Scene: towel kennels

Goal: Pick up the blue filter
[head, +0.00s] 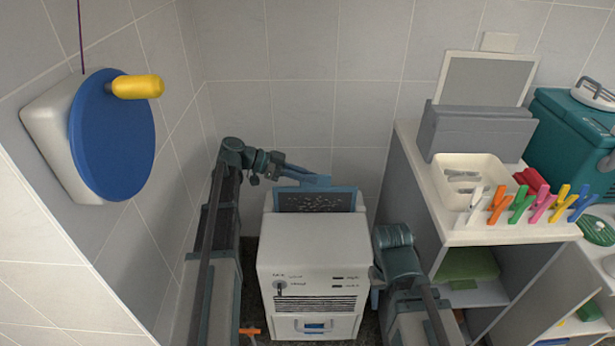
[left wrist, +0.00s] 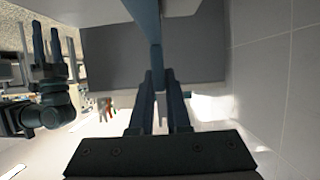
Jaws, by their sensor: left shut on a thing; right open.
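The blue filter (head: 315,203) has a blue rim around a grey, speckled mesh. It stands upright at the top back of a white machine (head: 312,258); I cannot tell whether its lower edge is still inside the machine. My left gripper (head: 303,178) is shut on the filter's blue upper part, coming in from the left. The left wrist view shows a blue piece (left wrist: 147,18) between the closed fingers. My right gripper (left wrist: 50,55) shows at the left of the left wrist view, open and empty. In the head view its arm is right of the machine.
A white counter (head: 425,185) at right holds a white bin (head: 470,178), coloured clips (head: 540,203) and a grey box (head: 478,133). A teal cooler (head: 570,135) stands farther right. A blue disc with a yellow handle (head: 137,87) hangs on the left wall. Tiled walls close off the back and left.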

